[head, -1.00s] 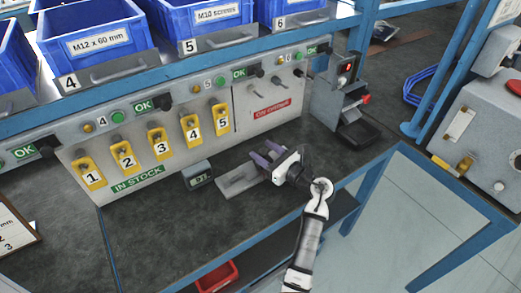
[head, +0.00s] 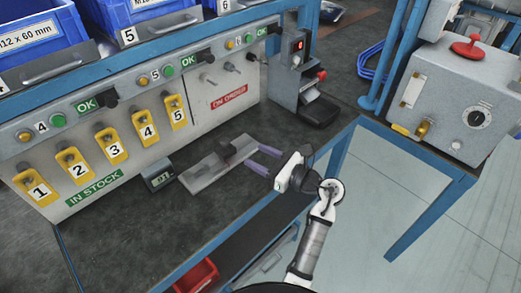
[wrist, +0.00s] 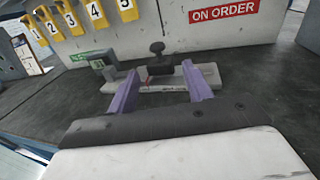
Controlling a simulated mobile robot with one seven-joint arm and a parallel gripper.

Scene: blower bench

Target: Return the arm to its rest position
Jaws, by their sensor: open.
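My gripper (head: 264,162) is in the head view over the front right part of the bench. Its two purple fingers are apart with nothing between them. In the wrist view my gripper (wrist: 160,82) also shows open, its fingers pointing toward a grey plate. The flat grey plate (head: 205,172) lies on the dark bench top, with a small dark block and knob (head: 228,150) on it. In the wrist view this dark knob (wrist: 158,48) stands beyond the fingertips, apart from them as far as I can tell.
A panel with yellow numbered tags (head: 145,123) stands behind the plate. A small display (head: 159,175) sits left of it. A grey device (head: 297,75) stands at the back right. A machine (head: 455,95) with a red knob is at the far right. Blue posts edge the bench.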

